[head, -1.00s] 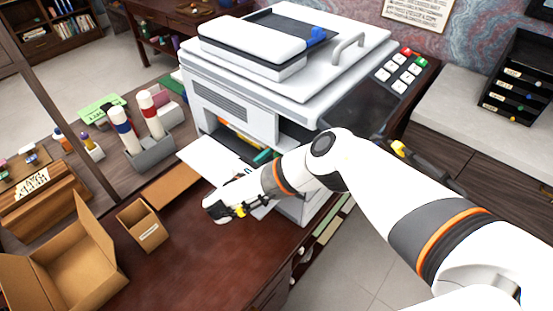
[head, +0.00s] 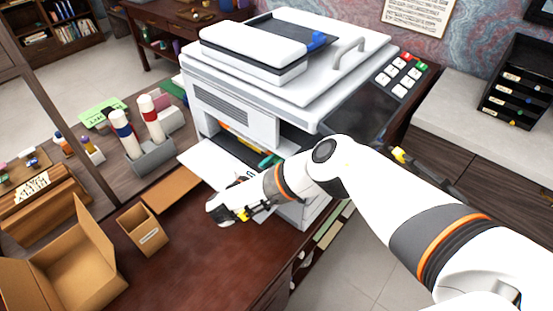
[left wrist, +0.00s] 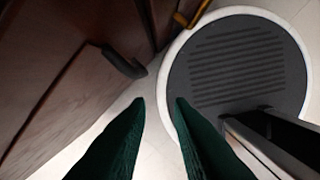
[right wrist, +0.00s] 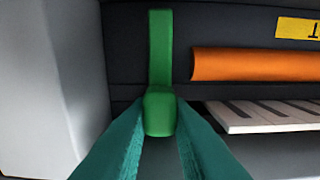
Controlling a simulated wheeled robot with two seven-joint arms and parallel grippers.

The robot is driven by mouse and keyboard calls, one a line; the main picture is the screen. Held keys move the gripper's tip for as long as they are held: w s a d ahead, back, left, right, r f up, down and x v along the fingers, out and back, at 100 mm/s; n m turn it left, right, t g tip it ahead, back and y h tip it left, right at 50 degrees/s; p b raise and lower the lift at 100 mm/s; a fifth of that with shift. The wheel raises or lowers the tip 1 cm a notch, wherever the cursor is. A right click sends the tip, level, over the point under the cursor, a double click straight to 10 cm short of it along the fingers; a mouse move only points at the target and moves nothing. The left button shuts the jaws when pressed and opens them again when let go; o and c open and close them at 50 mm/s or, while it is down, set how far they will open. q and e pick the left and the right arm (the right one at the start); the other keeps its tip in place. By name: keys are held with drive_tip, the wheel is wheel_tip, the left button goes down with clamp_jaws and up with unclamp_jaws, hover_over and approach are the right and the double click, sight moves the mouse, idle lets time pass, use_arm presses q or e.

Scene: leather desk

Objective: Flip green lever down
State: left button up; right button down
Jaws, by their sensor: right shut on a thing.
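The green lever (right wrist: 160,52) stands out in the right wrist view, against a dark panel inside the printer. It has a flat upright strip and a blocky lower end that sticks out toward the camera. My right gripper (right wrist: 161,125) is shut on that lower end, with one teal fingertip on each side. In the head view the right gripper's teal fingers (head: 268,160) reach into the printer's front opening, partly behind my forearm. I cannot make out the lever there. My left gripper (left wrist: 160,102) shows in the left wrist view, fingers apart and empty, above the floor.
The white printer (head: 235,112) stands on the dark wooden desk (head: 190,258). An orange roller (right wrist: 255,64) lies right of the lever, above a striped pale part (right wrist: 265,114). A light wall (right wrist: 50,90) is on the left. Open cardboard boxes (head: 75,265) sit front left.

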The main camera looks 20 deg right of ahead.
drive_tip(key=shift+s+a+h, duration=0.2)
drive_tip(key=shift+a+h, duration=0.05)
drive_tip(key=shift+h, duration=0.05)
drive_tip(key=shift+s+a+f+t+h+p, duration=0.2)
drive_tip(key=shift+a+f+t+h+p, duration=0.15)
drive_tip(key=shift+t+h, duration=0.35)
drive_tip(key=shift+f, duration=0.1)
drive_tip(key=c, duration=1.3)
unclamp_jaws()
drive_tip(key=shift+d, duration=0.1)
